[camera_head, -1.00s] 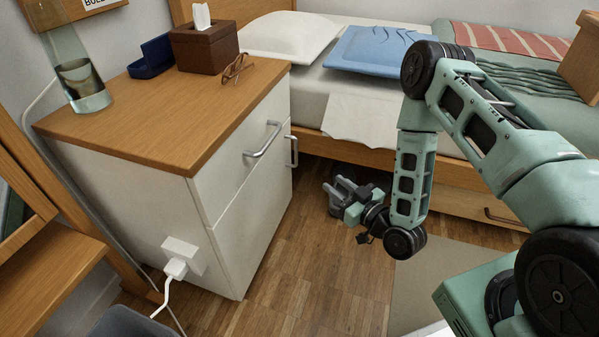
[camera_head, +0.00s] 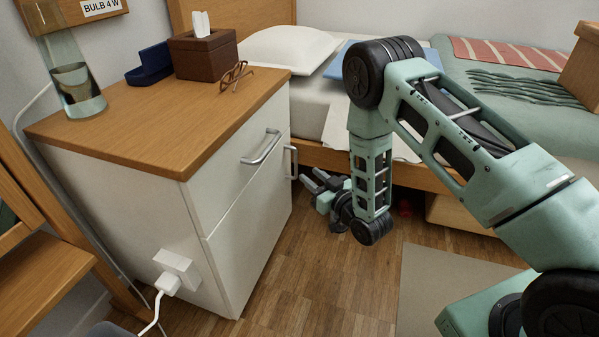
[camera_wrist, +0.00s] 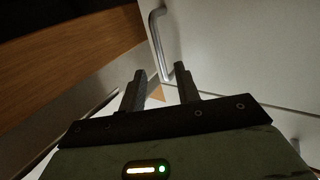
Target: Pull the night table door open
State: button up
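The white night table (camera_head: 190,255) with a wooden top stands at left in the head view. It has a drawer with a bar handle (camera_head: 262,148) and, below, a door (camera_head: 250,235) with an upright bar handle (camera_head: 293,162) near its upper right edge. The door looks shut. My gripper (camera_head: 312,179) is low by the bed, just right of and below the door handle, apart from it. In the wrist view my gripper (camera_wrist: 161,77) has its two fingers apart and empty. A metal handle (camera_wrist: 157,40) lies ahead of them; I cannot tell which one.
A bed (camera_head: 310,90) with a wooden frame stands behind my arm. A tissue box (camera_head: 203,55), glasses (camera_head: 235,76), a blue holder (camera_head: 150,62) and a lamp (camera_head: 75,85) are on the night table. A plug with a white cable (camera_head: 167,282) is on its side.

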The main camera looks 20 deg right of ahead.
aim_at(297, 165)
jog(key=b+x, duration=0.2)
jog(key=x, duration=0.4)
jog(key=shift+w, duration=0.25)
grip_shut()
